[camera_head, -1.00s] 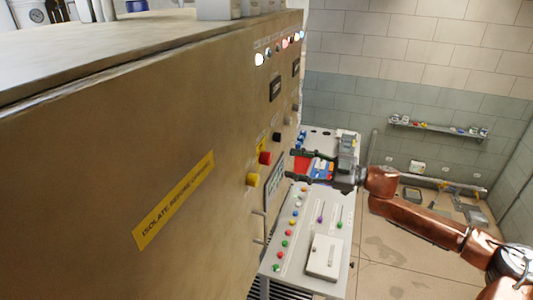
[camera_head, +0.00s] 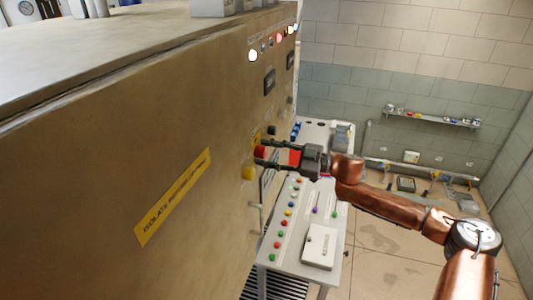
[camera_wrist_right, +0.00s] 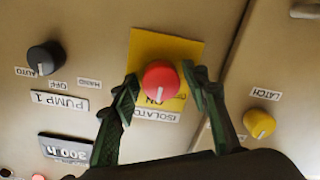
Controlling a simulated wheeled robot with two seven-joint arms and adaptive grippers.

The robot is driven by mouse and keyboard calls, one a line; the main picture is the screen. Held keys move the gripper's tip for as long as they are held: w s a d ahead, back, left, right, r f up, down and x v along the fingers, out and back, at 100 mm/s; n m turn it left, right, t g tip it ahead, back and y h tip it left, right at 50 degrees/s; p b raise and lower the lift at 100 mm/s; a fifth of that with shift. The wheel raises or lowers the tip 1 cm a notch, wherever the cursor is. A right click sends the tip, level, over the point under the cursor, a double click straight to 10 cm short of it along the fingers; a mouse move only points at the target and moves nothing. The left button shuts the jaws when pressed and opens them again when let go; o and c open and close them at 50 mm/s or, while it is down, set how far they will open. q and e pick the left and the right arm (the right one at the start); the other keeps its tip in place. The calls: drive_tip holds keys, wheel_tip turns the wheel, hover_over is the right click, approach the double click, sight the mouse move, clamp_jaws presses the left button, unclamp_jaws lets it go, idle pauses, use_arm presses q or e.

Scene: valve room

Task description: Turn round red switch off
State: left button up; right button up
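The round red switch (camera_wrist_right: 160,82) sits on a yellow plate (camera_wrist_right: 178,46) marked "ISOLATOR" and "ON" on the beige cabinet front. It also shows in the head view as a red knob (camera_head: 261,152). My right gripper (camera_wrist_right: 163,86) is open, with one dark green finger on each side of the red switch. In the wrist view small gaps seem to show between the fingers and the switch. In the head view the right gripper (camera_head: 272,153) reaches the panel from the right. My left gripper is not in view.
A yellow "LATCH" knob (camera_wrist_right: 259,124) is close by, also seen in the head view (camera_head: 248,173). A black "PUMP 1" selector (camera_wrist_right: 45,58) is on the other side. A console with colored buttons (camera_head: 320,246) stands below the right arm.

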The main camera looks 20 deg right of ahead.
drive_tip(key=shift+s, duration=0.1)
drive_tip(key=c, duration=0.9)
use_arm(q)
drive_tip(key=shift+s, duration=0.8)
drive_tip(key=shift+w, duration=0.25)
use_arm(e)
drive_tip(key=shift+n, duration=0.4)
use_arm(q)
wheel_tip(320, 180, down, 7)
drive_tip(key=b, duration=0.7)
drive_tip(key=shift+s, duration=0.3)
use_arm(e)
drive_tip(key=n, duration=1.7)
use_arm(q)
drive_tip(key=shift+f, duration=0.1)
